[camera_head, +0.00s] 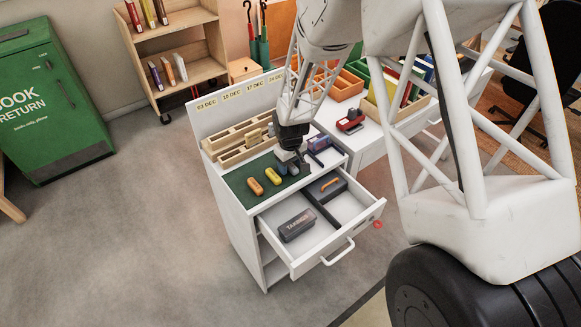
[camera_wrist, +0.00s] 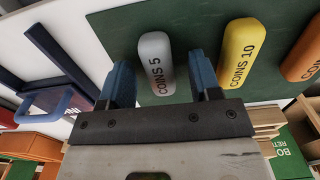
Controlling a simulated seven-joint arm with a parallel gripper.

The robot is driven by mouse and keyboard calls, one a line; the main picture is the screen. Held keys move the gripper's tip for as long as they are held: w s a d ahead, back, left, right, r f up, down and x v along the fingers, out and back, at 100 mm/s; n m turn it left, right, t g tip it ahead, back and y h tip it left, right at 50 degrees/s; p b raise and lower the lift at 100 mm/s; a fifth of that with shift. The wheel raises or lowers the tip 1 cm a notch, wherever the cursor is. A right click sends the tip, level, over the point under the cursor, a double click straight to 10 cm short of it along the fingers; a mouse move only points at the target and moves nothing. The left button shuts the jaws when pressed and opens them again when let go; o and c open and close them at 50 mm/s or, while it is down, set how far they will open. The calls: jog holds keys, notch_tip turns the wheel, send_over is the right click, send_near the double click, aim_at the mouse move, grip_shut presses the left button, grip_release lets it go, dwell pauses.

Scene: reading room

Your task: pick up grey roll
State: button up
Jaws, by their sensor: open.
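The grey roll, marked COINS 5 (camera_wrist: 156,62), lies on the green mat (camera_wrist: 200,20) in the wrist view. My gripper (camera_wrist: 160,76) is open, with one blue-padded finger on each side of the roll. A small gap shows on both sides, so it is not clamped. In the head view my gripper (camera_head: 291,158) is low over the right part of the mat (camera_head: 237,183) and largely hides the grey roll. A yellow roll (camera_head: 272,176) marked COINS 10 in the wrist view (camera_wrist: 240,55) and an orange roll (camera_head: 255,187) lie beside it.
The mat is on a white cabinet with an open drawer (camera_head: 327,239) in front, holding a dark labelled box (camera_head: 297,225). A wooden rack (camera_head: 232,155) stands behind the mat. A purple-blue item (camera_head: 318,143) sits close right of my gripper. A red stamp (camera_head: 350,121) is farther right.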

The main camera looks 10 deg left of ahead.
grip_shut()
jog(key=shift+r, duration=0.15)
dwell(0.4)
jog(key=shift+r, duration=1.75)
jog(key=s+d, duration=0.3)
jog(key=s, duration=0.4)
jog(key=s+d+r, duration=0.1)
jog(key=s+d, duration=0.2)
jog(key=s, duration=0.4)
jog(key=shift+s+d+r, duration=0.15)
jog(key=shift+s+d, duration=0.05)
jog(key=shift+s, duration=0.15)
jog(key=shift+w+d, duration=0.1)
jog(key=shift+d, duration=0.05)
